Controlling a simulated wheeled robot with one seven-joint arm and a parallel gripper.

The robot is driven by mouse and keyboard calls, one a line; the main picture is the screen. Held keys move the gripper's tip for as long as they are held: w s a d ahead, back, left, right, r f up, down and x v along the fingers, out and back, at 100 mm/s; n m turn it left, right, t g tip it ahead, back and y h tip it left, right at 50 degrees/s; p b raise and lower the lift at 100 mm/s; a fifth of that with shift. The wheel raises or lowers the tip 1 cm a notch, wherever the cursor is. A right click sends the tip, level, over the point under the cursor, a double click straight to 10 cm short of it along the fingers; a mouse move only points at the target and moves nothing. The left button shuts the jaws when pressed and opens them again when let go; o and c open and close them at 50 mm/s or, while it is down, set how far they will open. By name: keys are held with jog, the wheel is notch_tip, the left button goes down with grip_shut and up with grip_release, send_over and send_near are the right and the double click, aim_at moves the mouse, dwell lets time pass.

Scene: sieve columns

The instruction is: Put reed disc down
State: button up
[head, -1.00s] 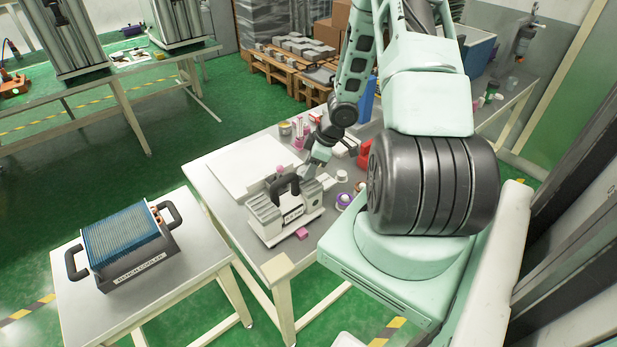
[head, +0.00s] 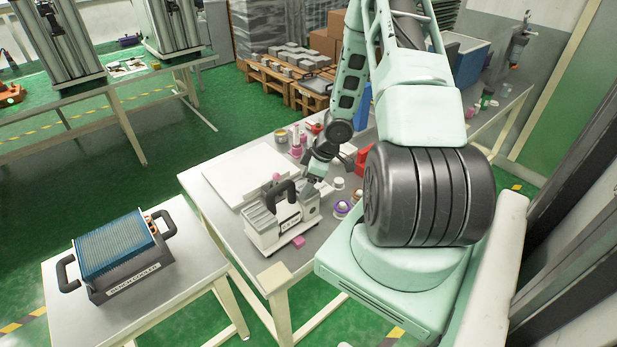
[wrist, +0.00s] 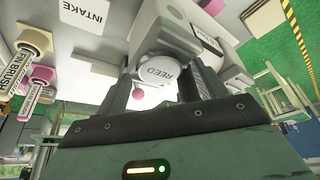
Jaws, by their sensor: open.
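The reed disc (wrist: 160,69) is a round white disc with the word REED on its face. In the wrist view it lies just beyond and between the two dark fingers of my gripper (wrist: 163,78), which is open. I cannot tell whether a finger still touches the disc. In the head view my gripper (head: 318,170) is low over the table, at the right end of a white boxy unit (head: 283,226) with a black handle. The disc cannot be made out in the head view.
A white board (head: 232,170) lies behind the unit. Pink-capped bottles (head: 296,143), a purple-ringed round part (head: 343,208) and a pink block (head: 298,242) stand close by. A bench cooler (head: 120,258) sits on a separate table at left. An INTAKE label (wrist: 86,14) shows in the wrist view.

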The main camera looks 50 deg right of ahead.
jog(key=p+v, duration=0.5)
jog(key=v, duration=0.7)
jog(key=w+a+r+h, duration=0.2)
jog(key=w+a+r, duration=0.35)
jog(key=a, duration=0.35)
jog(key=w+a+r+h, duration=0.1)
jog(key=w+a+r, duration=0.5)
jog(key=a, duration=0.4)
jog(key=s+a+r+g, duration=0.1)
jog(key=s+a+r, duration=0.2)
jog(key=s+a, duration=0.35)
jog(key=s+a+r, duration=0.3)
jog(key=a, duration=0.6)
jog(key=s+a+r+g, duration=0.1)
jog(key=s+a, duration=0.3)
jog(key=s, duration=0.3)
jog(key=s+a+r+n+g+y, duration=0.1)
jog(key=s+a+r+g, duration=0.1)
jog(key=s+a, duration=0.3)
jog(key=shift+s+r, duration=0.2)
jog(key=shift+s, duration=0.9)
jog(key=shift+f, duration=0.1)
notch_tip(320, 180, down, 13)
jog(key=b, duration=1.2)
jog(key=shift+r+n+b, duration=0.25)
jog(key=shift+n+b, duration=0.05)
jog(key=shift+b, duration=0.1)
